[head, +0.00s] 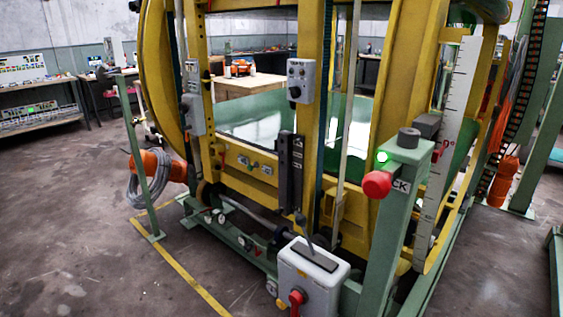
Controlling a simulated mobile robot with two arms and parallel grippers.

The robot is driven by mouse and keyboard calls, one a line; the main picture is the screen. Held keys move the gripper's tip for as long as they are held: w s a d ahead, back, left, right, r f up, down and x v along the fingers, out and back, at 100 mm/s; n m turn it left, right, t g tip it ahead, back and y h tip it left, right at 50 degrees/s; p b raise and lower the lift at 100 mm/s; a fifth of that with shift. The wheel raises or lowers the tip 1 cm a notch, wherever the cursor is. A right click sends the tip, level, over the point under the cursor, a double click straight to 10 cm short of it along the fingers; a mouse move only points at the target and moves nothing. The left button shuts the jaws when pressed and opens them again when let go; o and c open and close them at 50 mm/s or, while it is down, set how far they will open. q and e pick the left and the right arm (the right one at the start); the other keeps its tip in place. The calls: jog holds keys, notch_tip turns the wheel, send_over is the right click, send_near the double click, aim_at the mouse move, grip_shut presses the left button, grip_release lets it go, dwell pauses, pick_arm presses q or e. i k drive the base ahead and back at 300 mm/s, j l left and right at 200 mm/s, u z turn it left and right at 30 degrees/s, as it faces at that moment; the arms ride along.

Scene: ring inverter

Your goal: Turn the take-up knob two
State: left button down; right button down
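No part is readably marked as the take-up knob, so I cannot tell which one it is. A large red knob (377,185) sticks out from the front of a green post (396,235), beside a label partly hidden, ending in "CK". A dark grey cylindrical cap (409,138) sits on top of that post, with a green light (381,157) beside it. A grey box (312,268) low in front carries a red rotary handle (297,298). A small grey control box (301,79) with small knobs hangs on a yellow upright. Neither of my grippers is in view.
The large yellow ring frame (405,70) stands on a green base. A white graduated scale (455,110) stands right of the post. An orange reel with grey cable (150,178) is at left. A yellow floor line (188,270) crosses the front-left floor, which is clear.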

aim_at(432, 238)
jog(key=k+z, duration=0.1)
jog(key=z, duration=0.25)
jog(key=k+l+z, duration=0.1)
jog(key=z, duration=0.2)
jog(key=k+l+z, duration=0.1)
jog(key=z, duration=0.25)
jog(key=l, duration=0.1)
